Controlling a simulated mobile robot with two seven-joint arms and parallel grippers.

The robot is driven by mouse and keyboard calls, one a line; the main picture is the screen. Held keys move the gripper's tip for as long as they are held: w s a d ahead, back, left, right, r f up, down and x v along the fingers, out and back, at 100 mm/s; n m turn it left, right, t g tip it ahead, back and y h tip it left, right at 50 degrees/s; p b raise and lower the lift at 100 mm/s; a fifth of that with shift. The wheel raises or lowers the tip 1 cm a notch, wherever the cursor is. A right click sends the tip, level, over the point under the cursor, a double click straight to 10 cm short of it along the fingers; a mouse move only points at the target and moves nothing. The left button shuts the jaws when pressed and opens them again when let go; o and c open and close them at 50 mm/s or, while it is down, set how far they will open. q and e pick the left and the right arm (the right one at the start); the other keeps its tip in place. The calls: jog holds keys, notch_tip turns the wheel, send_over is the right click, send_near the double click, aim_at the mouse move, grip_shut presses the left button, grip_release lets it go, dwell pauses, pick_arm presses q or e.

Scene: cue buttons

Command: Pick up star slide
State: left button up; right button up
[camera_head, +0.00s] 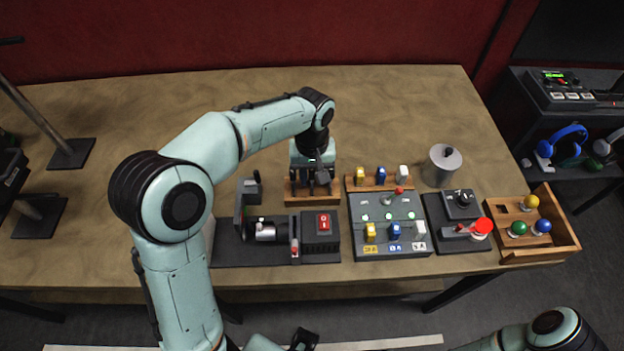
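My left gripper (314,178) points down over a small wooden rack (305,199) near the middle of the table. Dark upright pieces (296,185) stand in or at the rack, close around the fingertips. They are too small and too covered to tell which one is the star slide, or whether any picture is on them. The fingers blend with these dark pieces, so I cannot tell whether they are open or shut, or touch one. My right arm shows only in part at the bottom right; its gripper is not in view.
A dark device (266,230) with a lens and red switch stands just left and in front of the rack. Right are a grey button panel (388,211), a metal canister (441,165), a red-knobbed unit (462,205) and a wooden ball tray (567,241). The table's back is clear.

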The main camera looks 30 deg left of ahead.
pick_arm(q)
jog(key=shift+f, duration=0.4)
grip_shut()
jog(key=shift+r, duration=0.1)
notch_tip(320, 180, up, 20)
jog(key=p, duration=0.4)
pick_arm(e)
jog(key=w+r, duration=0.2)
jog(key=r, duration=0.1)
jog(key=w+r, duration=0.1)
jog(key=r, duration=0.1)
jog(key=shift+w, duration=0.1)
